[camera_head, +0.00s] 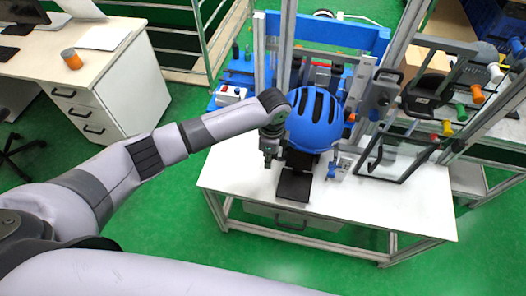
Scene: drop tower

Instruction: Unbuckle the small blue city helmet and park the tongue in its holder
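The blue city helmet (316,121) with dark vent slots sits on the drop tower, above the white table. My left gripper (270,160) points down just left of the helmet's lower left edge, over the table. It is small and dark here, and I cannot tell whether its fingers are open or holding anything. I cannot make out the strap, buckle or tongue. A small blue and white fixture (340,166) stands on the table to the lower right of the helmet; I cannot tell whether it is the tongue holder. My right gripper is out of view.
A black plate (294,186) lies on the white table (400,208) in front of the helmet. A clear framed guard (396,156) stands to the right, near a rack of coloured handles (477,94). A desk (40,60) stands far left. The table's front right is clear.

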